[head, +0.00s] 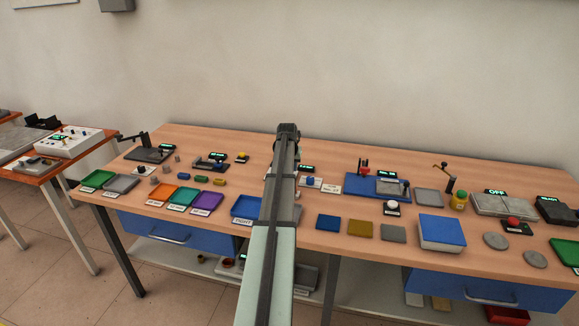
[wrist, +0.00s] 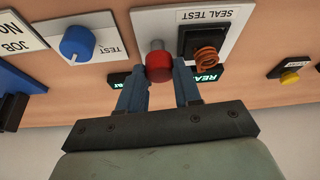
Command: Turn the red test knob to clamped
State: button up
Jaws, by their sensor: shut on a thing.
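The red test knob (wrist: 159,67) stands on a white plate (wrist: 222,45) labelled "SEAL TEST" in the wrist view. My gripper (wrist: 160,78) has one finger on each side of the knob and is shut on it. A grey metal post shows just beyond the knob. A green-lit display (wrist: 207,78) is partly hidden behind my right finger. In the head view my arm covers the red knob and my fingertips.
A blue knob (wrist: 77,42) on a white "TEST" plate is close to the left in the wrist view. A yellow button (wrist: 290,77) is to the right. The wooden bench (head: 380,236) carries several coloured trays, pads and devices on both sides of my arm. A plain wall stands behind.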

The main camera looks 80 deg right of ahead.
jog(key=n, duration=0.2)
jog(key=n+t, duration=0.1)
jog(key=n, duration=0.1)
jog(key=shift+s+n+t+y, duration=0.15)
jog(key=shift+n+t+y, duration=0.15)
jog(key=shift+d+n+t+y, duration=0.1)
jog(key=shift+n+t+y, duration=0.3)
jog(key=shift+n, duration=1.1)
jog(key=o, duration=1)
jog(key=shift+o, duration=0.2)
jog(key=shift+r, duration=0.15)
jog(key=v, duration=1.3)
jog(key=shift+s+r, duration=0.2)
jog(key=shift+s, duration=0.1)
